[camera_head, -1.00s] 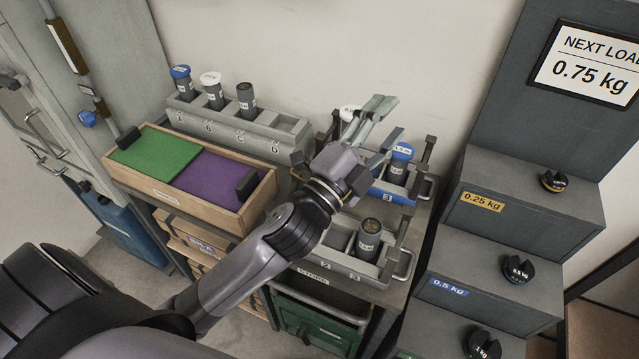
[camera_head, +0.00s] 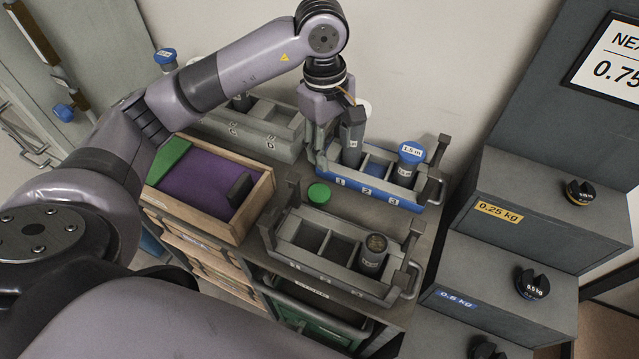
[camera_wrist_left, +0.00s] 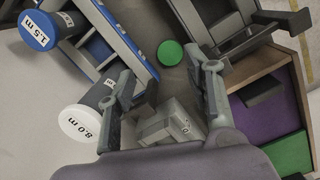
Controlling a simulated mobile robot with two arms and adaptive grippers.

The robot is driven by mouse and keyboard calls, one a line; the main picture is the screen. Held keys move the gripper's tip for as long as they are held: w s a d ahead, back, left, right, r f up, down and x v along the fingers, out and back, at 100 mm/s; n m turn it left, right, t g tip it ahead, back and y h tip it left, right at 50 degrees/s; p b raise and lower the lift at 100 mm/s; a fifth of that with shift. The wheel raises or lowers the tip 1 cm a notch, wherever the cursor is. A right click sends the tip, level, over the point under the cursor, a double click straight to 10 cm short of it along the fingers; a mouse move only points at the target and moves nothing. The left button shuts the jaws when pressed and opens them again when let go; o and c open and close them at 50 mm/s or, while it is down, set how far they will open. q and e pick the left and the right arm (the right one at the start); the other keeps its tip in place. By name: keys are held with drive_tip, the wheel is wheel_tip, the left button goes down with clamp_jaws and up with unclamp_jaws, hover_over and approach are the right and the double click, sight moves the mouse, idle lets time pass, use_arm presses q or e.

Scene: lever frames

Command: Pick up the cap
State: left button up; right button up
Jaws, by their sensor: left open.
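A round green cap (camera_head: 319,193) lies on the bench top between the blue rack and the grey rack in the head view. It also shows in the left wrist view (camera_wrist_left: 170,53), in line with the gap between my fingers and beyond their tips. My left gripper (camera_head: 337,155) points downward over the left part of the blue rack in the head view. Its fingers stand apart in the left wrist view (camera_wrist_left: 167,80), with nothing held between them. The cap is apart from the gripper. My right gripper is not in view.
The blue rack (camera_head: 372,193) holds a blue-capped vial (camera_head: 411,153) and a white-capped vial (camera_wrist_left: 82,122). The grey rack (camera_head: 318,258) holds an uncapped vial (camera_head: 373,254). Both racks have raised end posts close to the cap. A wooden tray (camera_head: 262,192) is to the left.

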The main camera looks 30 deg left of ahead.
use_arm(q)
drive_tip(key=a+y, duration=0.1)
drive_tip(key=a, duration=0.1)
drive_tip(key=p, duration=0.3)
hover_over(319, 193)
wheel_tip(319, 193, down, 11)
drive_tip(key=shift+f, duration=0.15)
wheel_tip(319, 193, down, 5)
drive_tip(key=shift+r+p, duration=0.1)
drive_tip(key=shift+p, duration=0.7)
drive_tip(key=shift+f, duration=0.3)
drive_tip(key=shift+c, duration=0.2)
drive_tip(key=c, duration=0.4)
